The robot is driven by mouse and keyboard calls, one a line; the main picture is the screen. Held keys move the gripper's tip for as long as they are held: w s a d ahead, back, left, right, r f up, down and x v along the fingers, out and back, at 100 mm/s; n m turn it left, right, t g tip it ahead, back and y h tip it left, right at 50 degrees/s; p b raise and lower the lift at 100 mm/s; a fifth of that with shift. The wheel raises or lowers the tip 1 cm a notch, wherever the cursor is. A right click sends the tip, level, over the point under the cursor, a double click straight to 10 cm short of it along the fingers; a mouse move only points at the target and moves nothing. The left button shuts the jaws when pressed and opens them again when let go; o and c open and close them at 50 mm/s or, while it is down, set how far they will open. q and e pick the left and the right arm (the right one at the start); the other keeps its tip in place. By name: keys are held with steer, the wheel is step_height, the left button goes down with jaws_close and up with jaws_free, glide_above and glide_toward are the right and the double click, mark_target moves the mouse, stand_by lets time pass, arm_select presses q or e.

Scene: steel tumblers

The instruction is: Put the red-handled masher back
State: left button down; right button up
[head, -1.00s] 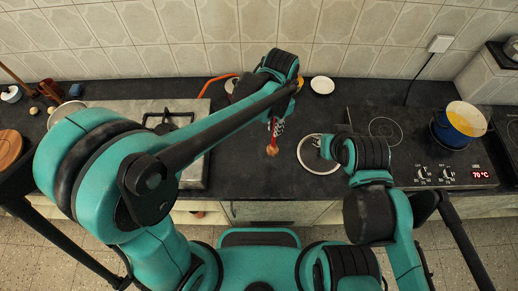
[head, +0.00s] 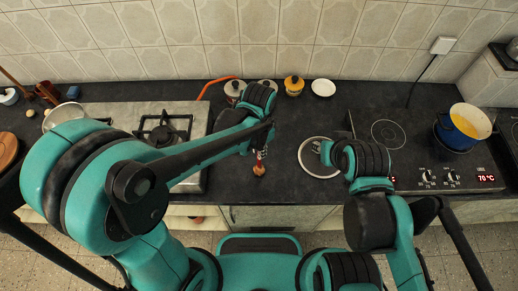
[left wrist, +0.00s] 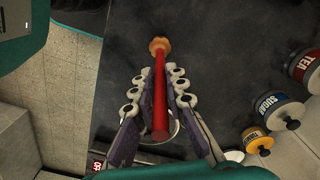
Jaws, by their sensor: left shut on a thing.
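The masher's red handle (left wrist: 159,92) lies between the fingers of my left gripper (left wrist: 161,74), which is shut on it. A rounded orange-brown end (left wrist: 159,45) sticks out beyond the fingertips. In the head view, my left gripper (head: 262,150) is over the dark counter in front of the canisters, and the masher's orange-brown end (head: 259,170) shows below it. The masher's other end is hidden. My right gripper (head: 322,147) is over a round, light-rimmed item (head: 304,168); its fingers are too small to judge.
A gas hob (head: 190,182) is left, an electric hob (head: 410,152) right with a blue pot (head: 453,138). Dark counter between them is partly free.

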arm_select(q)
steer(key=shift+f, duration=0.25)
steer(key=c, duration=1.6)
jaws_free()
steer(key=shift+r, duration=0.1)
steer(key=shift+o, duration=0.2)
steer(key=shift+r, duration=0.1)
step_height(320, 180, up, 12)
steer(key=p, duration=0.3)
steer(key=shift+r+p, duration=0.1)
steer(key=shift+p, duration=0.25)
steer(key=s+a+r+n+t, duration=0.1)
steer(key=s+a+n+t, duration=0.1)
steer(key=a+n, duration=0.3)
steer(key=s+a+r+n+t, duration=0.1)
steer(key=s+a+n+t, duration=0.2)
steer(key=a, duration=0.9)
steer(key=n+t, duration=0.2)
steer(key=n, duration=0.1)
steer(key=shift+a+r, duration=0.4)
